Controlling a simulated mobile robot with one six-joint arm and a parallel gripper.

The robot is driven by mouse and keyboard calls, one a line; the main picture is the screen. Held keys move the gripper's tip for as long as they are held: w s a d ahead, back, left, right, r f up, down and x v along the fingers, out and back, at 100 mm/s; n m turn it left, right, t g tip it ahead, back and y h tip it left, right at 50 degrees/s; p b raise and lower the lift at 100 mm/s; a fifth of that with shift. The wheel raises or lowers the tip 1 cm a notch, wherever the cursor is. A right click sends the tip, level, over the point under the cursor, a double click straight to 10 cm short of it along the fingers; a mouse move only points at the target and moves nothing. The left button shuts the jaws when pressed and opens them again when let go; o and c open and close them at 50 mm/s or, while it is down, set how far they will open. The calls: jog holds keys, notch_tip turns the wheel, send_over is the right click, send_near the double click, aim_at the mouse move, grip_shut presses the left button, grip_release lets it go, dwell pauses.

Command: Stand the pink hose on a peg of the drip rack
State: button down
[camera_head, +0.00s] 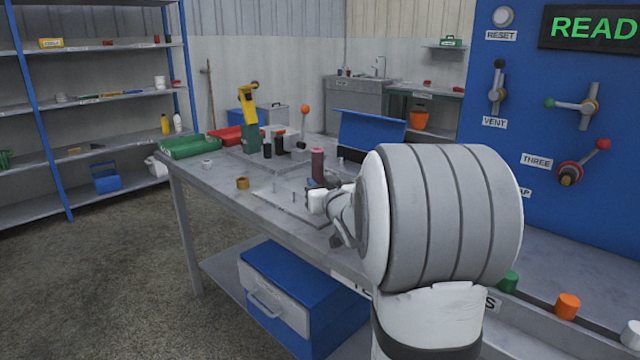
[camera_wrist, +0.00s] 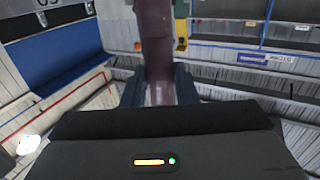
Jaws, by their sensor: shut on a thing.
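The pink hose (camera_head: 317,163) is a dull pink, upright tube in the head view. My gripper (camera_head: 318,184) is shut on its lower part. In the wrist view the hose (camera_wrist: 156,45) stands between the dark fingers of my gripper (camera_wrist: 159,88) and runs out of the top edge. The drip rack (camera_head: 283,204) is a flat grey plate with thin upright pegs on the workbench. The hose is at the rack's right part, above or near it. My arm hides part of the rack, and I cannot see the hose's lower end clearly.
A yellow ring (camera_head: 242,183) and a small white ring (camera_head: 207,163) lie on the workbench (camera_head: 215,180) left of the rack. Behind are green (camera_head: 188,146) and red trays, a yellow-green device (camera_head: 249,120) and an open blue case (camera_head: 370,130). A blue control panel (camera_head: 540,120) stands at right.

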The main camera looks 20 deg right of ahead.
jog(key=shift+r+p, duration=0.7)
jog(key=shift+r, duration=0.55)
jog(key=shift+f+b, duration=1.45)
jog(key=shift+b, duration=0.2)
dwell(0.9)
jog(key=c, duration=1.5)
grip_release()
jog(key=o, duration=0.4)
jog(key=shift+f, duration=0.1)
notch_tip(320, 180, up, 11)
jog(key=p, duration=0.4)
jog(key=shift+f, duration=0.2)
jog(key=shift+r, duration=0.1)
